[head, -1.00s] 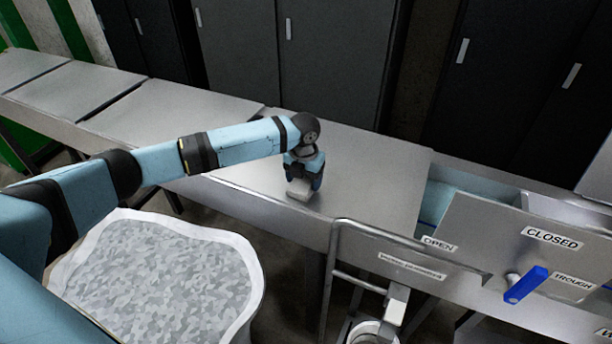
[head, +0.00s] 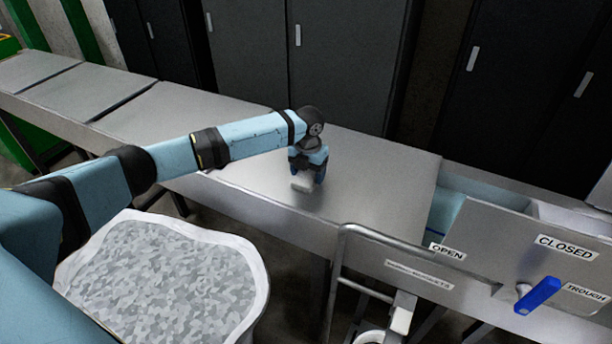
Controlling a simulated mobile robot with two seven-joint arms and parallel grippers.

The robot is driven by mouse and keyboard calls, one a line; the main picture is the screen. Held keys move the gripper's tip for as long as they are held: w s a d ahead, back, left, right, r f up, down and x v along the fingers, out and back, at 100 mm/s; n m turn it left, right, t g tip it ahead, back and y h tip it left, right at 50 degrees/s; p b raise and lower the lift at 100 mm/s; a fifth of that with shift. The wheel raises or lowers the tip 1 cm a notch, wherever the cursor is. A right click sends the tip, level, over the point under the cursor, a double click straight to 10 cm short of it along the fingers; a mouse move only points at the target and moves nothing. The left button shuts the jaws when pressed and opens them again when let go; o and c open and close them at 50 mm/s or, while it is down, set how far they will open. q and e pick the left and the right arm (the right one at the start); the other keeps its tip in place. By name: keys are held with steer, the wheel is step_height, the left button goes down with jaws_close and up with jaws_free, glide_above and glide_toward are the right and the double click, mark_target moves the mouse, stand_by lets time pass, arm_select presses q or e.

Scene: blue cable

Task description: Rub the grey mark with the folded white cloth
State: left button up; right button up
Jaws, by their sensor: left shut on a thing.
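My left gripper (head: 305,178) points down over the metal counter (head: 375,190) and is shut on the folded white cloth (head: 302,184). The cloth is small and pale, and shows below the fingers at or very close to the counter top. I cannot tell for sure whether it presses on the surface. I cannot make out the grey mark; the gripper and cloth may hide it, or it blends with the grey metal. My right gripper is not in view.
A white-rimmed bin (head: 262,285) with grey patterned contents stands in front of the counter. A metal rail (head: 338,265) and a panel with a blue handle (head: 538,295) are at right. Dark cabinets (head: 345,60) stand behind. The counter around the gripper is clear.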

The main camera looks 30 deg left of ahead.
mark_target(302, 182)
arm_select(q)
steer(key=shift+w+a+b, duration=0.1)
steer(key=shift+w+b, duration=0.5)
steer(key=shift+w, duration=1.1)
steer(key=shift+w+f+b, duration=0.2)
steer(key=shift+w+b, duration=0.65)
steer(key=shift+w, duration=0.4)
steer(key=shift+w+r, duration=0.1)
steer(key=shift+w, duration=0.2)
steer(key=shift+a+r, duration=0.1)
steer(key=shift+r, duration=0.1)
steer(key=shift+s+p, duration=0.4)
steer(key=shift+p, duration=0.5)
steer(key=shift+s+r+p, duration=0.1)
steer(key=shift+s+p, duration=0.65)
steer(key=shift+p, duration=0.05)
steer(key=shift+s+p, duration=0.4)
steer(key=shift+s, duration=0.1)
steer(key=shift+s+f, duration=0.3)
steer(key=shift+s, duration=0.05)
steer(key=shift+s+d+f, duration=0.1)
steer(key=shift+s+d, duration=0.05)
steer(key=shift+s, duration=0.8)
steer(key=shift+s+d+f, duration=0.1)
steer(key=shift+s, duration=0.8)
steer(key=shift+s+r, duration=0.15)
steer(key=shift+s, duration=1.1)
